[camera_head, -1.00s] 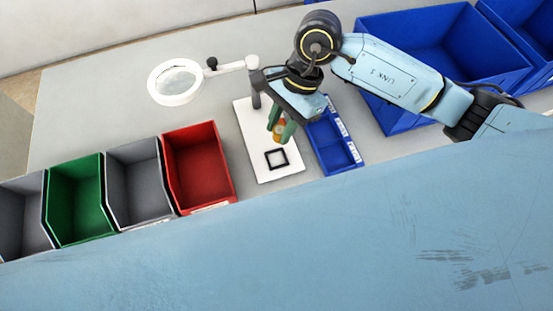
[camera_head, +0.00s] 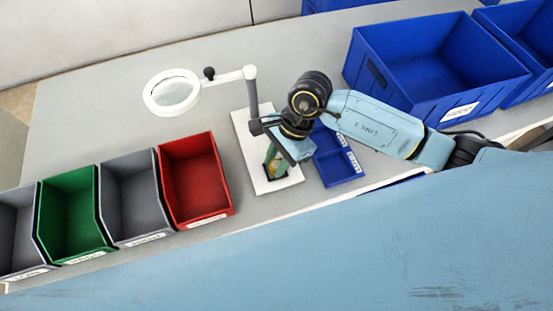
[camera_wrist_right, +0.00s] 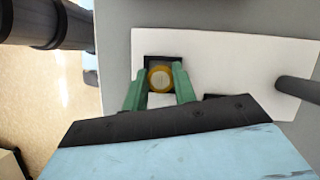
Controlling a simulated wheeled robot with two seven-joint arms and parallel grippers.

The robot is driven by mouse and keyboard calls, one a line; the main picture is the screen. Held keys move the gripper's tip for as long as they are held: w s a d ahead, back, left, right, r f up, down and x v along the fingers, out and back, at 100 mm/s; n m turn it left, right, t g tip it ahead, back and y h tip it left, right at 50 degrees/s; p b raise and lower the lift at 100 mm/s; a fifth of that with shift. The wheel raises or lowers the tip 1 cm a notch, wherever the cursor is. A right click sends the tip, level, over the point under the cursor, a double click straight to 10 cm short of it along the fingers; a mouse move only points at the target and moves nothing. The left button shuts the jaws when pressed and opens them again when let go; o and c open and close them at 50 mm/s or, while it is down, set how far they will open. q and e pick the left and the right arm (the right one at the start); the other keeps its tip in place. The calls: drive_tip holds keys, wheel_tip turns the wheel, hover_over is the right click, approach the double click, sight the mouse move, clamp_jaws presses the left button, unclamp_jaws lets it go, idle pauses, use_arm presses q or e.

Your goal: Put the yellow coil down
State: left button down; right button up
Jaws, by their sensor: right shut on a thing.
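The yellow coil (camera_wrist_right: 161,79) sits between the green fingertips of my right gripper (camera_wrist_right: 160,88), which is shut on it, in the right wrist view. The coil is over a black square outline on the white board (camera_wrist_right: 220,52); whether it touches the board I cannot tell. In the head view my right gripper (camera_head: 272,160) points down over the white board (camera_head: 284,183), and the coil there is mostly hidden by the gripper. My left gripper is not in view.
A magnifier (camera_head: 172,91) on a white arm stands by the board. A red bin (camera_head: 196,180), grey bins and a green bin (camera_head: 75,212) are to the left. A small blue tray (camera_head: 334,165) is right of the board; large blue bins (camera_head: 437,68) are behind.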

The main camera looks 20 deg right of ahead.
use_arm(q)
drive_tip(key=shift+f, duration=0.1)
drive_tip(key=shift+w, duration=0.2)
use_arm(e)
drive_tip(key=o, duration=1.1)
drive_tip(key=shift+f, duration=0.1)
drive_tip(key=shift+c, duration=0.2)
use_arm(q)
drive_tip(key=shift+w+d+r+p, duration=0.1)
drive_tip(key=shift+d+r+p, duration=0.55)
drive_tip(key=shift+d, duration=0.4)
use_arm(e)
drive_tip(key=v, duration=1.2)
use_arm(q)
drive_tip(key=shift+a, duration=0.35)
